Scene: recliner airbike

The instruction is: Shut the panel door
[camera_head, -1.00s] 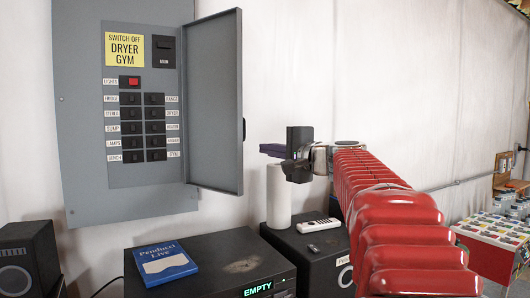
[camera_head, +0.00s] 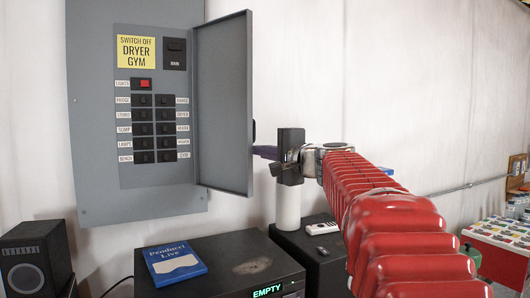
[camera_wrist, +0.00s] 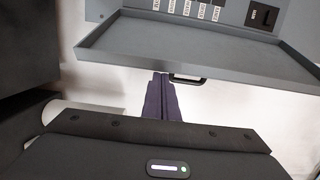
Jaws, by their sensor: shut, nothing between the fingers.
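The grey panel door (camera_head: 224,105) stands open, swung out from the right side of the grey breaker panel (camera_head: 88,130). Its inner face shows in the head view, and a dark handle (camera_head: 253,132) shows at its free edge. In the wrist view the door (camera_wrist: 190,45) spans the top, with the black handle (camera_wrist: 188,78) below its edge. My gripper (camera_head: 260,152) is shut and empty, its purple fingers pointing left at the door's free edge, just below the handle. In the wrist view the fingertips (camera_wrist: 161,76) are just left of the handle. I cannot tell whether they touch the door.
A white cylinder (camera_head: 287,208) stands below my wrist on a black speaker, beside a white remote (camera_head: 321,228). A black box (camera_head: 225,262) with a blue book (camera_head: 174,265) on it is below the panel. A speaker (camera_head: 33,262) stands at left.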

